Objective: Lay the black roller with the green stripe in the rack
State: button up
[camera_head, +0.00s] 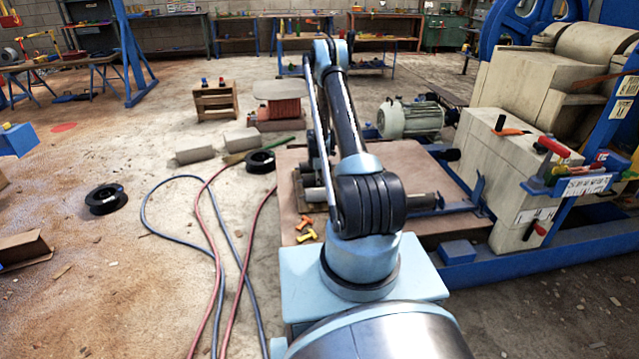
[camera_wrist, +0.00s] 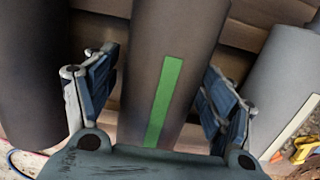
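In the wrist view the dark roller with the green stripe (camera_wrist: 172,50) runs from the top down between the two fingers of my gripper (camera_wrist: 160,105). The fingers stand apart, one on each side of it, with a narrow gap visible on each side. The stripe faces the camera. Brown wooden slats (camera_wrist: 238,45) pass behind the roller; I cannot tell whether they belong to the rack. In the head view my arm hides the gripper and the striped roller.
A dark roller (camera_wrist: 30,70) lies left and a lighter grey cylinder (camera_wrist: 280,80) right in the wrist view. Yellow and orange pieces (camera_head: 306,232) lie on the brown board (camera_head: 295,165). The crusher (camera_head: 520,160) and motor (camera_head: 410,118) stand right. Hoses (camera_head: 215,250) cross the floor.

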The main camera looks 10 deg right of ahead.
dwell(0.3)
jog(key=r, duration=0.8)
jog(key=a+r, duration=0.1)
jog(key=r, duration=0.2)
jog(key=shift+r, duration=0.4)
